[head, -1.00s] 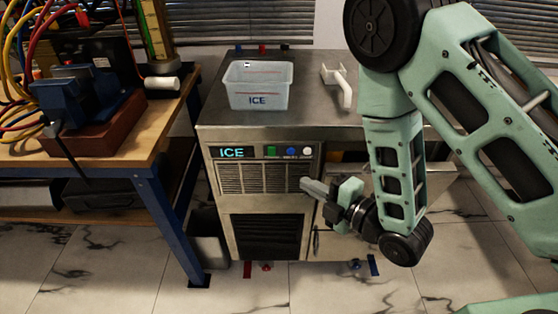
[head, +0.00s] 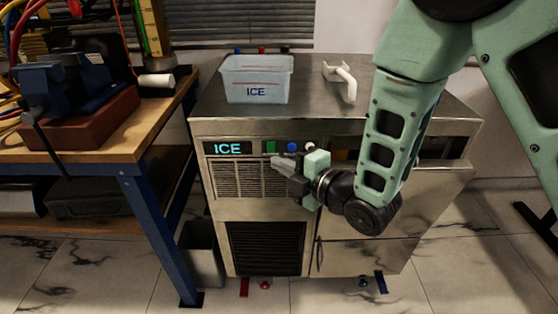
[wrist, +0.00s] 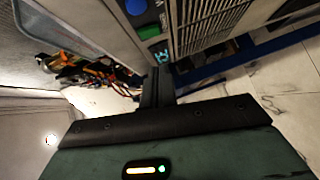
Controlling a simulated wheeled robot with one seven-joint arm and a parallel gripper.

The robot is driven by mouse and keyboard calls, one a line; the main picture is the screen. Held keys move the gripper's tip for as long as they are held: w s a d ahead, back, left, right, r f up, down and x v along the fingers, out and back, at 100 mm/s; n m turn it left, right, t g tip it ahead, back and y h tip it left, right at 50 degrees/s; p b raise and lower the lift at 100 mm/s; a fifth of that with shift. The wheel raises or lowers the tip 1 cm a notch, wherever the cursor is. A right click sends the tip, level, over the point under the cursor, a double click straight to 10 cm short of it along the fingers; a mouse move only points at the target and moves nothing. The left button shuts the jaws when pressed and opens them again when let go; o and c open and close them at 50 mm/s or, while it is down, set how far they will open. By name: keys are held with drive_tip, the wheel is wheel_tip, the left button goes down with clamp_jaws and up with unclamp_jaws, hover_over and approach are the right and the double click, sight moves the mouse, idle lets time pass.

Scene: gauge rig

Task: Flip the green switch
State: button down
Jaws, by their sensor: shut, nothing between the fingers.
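The green switch (head: 270,147) is on the front panel of the ice machine (head: 262,225), just right of the lit ICE display (head: 228,148). In the wrist view the green switch (wrist: 149,32) shows beyond the fingers, beside a blue button (wrist: 136,7). My gripper (head: 276,162) is shut and empty, its fingertips in front of the panel a little below the green switch. The fingers (wrist: 158,80) point toward the panel in the wrist view. I cannot tell whether they touch it.
A blue button (head: 293,147) and a white one sit right of the switch. A clear ICE bin (head: 258,80) and a white scoop (head: 341,82) rest on top of the machine. A workbench (head: 120,150) with a vise stands close at left.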

sight(267, 151)
drive_tip(key=shift+w+a+f, duration=0.1)
drive_tip(key=shift+w+f, duration=0.05)
drive_tip(key=shift+w, duration=0.6)
drive_tip(key=shift+w+a+f, duration=0.1)
drive_tip(key=shift+w+f, duration=0.05)
drive_tip(key=shift+w, duration=0.65)
drive_tip(key=shift+w+a+f, duration=0.1)
drive_tip(key=shift+w+f, duration=0.05)
drive_tip(key=shift+w, duration=0.6)
drive_tip(key=shift+f, duration=0.1)
